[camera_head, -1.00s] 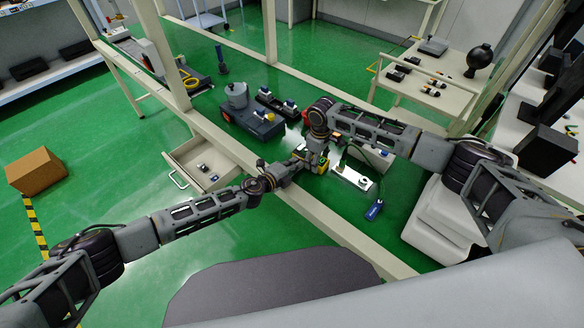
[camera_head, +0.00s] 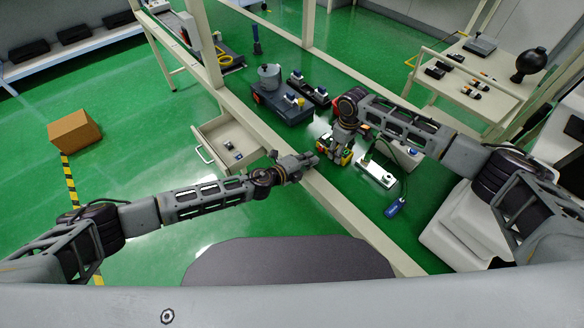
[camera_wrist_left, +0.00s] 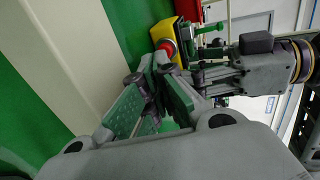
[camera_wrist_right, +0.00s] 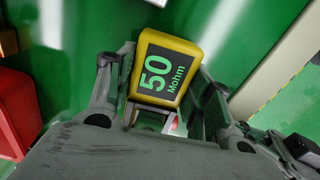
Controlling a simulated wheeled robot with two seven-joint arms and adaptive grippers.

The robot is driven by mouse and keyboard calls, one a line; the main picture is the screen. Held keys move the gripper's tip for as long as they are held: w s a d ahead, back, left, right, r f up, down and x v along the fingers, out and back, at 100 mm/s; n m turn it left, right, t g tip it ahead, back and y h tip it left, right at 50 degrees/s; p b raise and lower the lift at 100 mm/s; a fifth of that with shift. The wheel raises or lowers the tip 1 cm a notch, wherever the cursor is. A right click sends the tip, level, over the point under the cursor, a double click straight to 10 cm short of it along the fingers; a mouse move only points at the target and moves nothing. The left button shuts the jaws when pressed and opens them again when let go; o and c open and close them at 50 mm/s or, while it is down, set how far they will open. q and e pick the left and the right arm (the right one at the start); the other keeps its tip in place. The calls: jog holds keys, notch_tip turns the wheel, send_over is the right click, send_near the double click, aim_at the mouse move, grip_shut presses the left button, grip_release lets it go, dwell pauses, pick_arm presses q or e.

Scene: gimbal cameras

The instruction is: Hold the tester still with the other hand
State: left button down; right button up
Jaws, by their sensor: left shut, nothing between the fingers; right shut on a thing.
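The tester (camera_wrist_right: 165,68) is a yellow box whose green-on-black screen reads "50 Mohm" in the right wrist view. It also shows in the head view (camera_head: 338,156), low over the workbench. My right gripper (camera_head: 345,143) is shut on it, with a finger at each side. My left gripper (camera_head: 312,160) is shut and empty, just left of the tester and apart from it. In the left wrist view its closed fingertips (camera_wrist_left: 150,72) point toward a red round part (camera_wrist_left: 168,47) by the tester's yellow side (camera_wrist_left: 186,36).
A white metal block (camera_head: 376,173) and a blue-handled tool (camera_head: 396,207) lie right of the tester. An open drawer (camera_head: 215,128) juts out at left. The cream bench edge (camera_head: 345,215) runs below my grippers.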

pick_arm(q)
jog(key=v, duration=0.8)
jog(key=shift+s+a, duration=0.25)
jog(key=shift+a, duration=0.05)
pick_arm(e)
jog(key=shift+d, duration=0.15)
dwell(0.5)
jog(key=o, duration=1.1)
jog(key=shift+o, duration=0.2)
jog(key=shift+r, duration=0.1)
notch_tip(320, 180, up, 12)
dwell(0.4)
